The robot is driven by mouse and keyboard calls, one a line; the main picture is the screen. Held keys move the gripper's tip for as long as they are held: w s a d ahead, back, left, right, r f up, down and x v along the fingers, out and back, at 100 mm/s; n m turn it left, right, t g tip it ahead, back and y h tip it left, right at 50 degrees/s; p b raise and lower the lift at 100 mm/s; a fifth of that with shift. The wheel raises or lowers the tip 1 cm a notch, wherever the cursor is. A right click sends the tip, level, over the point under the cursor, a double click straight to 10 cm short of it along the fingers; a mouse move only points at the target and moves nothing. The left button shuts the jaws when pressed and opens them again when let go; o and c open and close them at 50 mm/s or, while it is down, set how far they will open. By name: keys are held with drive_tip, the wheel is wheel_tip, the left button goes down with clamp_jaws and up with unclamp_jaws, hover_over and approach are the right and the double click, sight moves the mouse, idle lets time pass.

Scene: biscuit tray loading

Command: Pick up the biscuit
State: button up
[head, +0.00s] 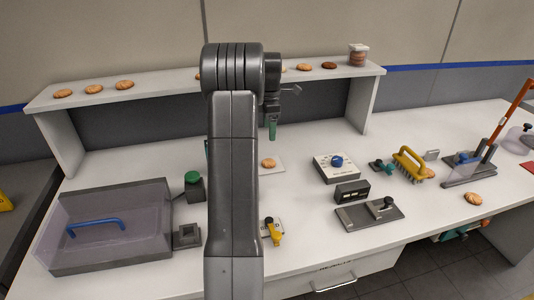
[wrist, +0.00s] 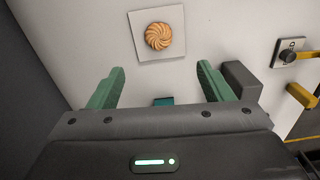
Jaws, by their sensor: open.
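A round golden biscuit with a swirl pattern (wrist: 158,36) lies on a white square pad (wrist: 176,50) on the table in the wrist view. The same biscuit (head: 268,163) shows in the head view, right of my arm, with its pad (head: 280,167) partly hidden by the arm. My gripper (wrist: 160,78) has two green fingers spread wide apart with nothing between them. The biscuit is ahead of the fingertips, roughly centred between them. In the head view a green finger (head: 272,131) shows above and behind the biscuit.
Several more biscuits (head: 124,85) sit on the raised shelf (head: 150,96) behind. A lidded clear box (head: 110,225) stands at left. A yellow-handled tool (head: 275,232), a white box with a blue knob (head: 336,168) and a yellow brush-like tool (head: 411,164) stand around the pad.

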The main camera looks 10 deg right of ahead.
drive_tip(key=p, duration=0.1)
hover_over(269, 161)
drive_tip(key=f, duration=0.8)
drive_tip(key=shift+s+f, duration=0.15)
drive_tip(key=shift+s, duration=0.05)
drive_tip(key=shift+w+f+p, duration=0.2)
drive_tip(key=shift+f+p, duration=0.65)
drive_tip(key=shift+f, duration=1.8)
drive_tip(key=c, duration=0.7)
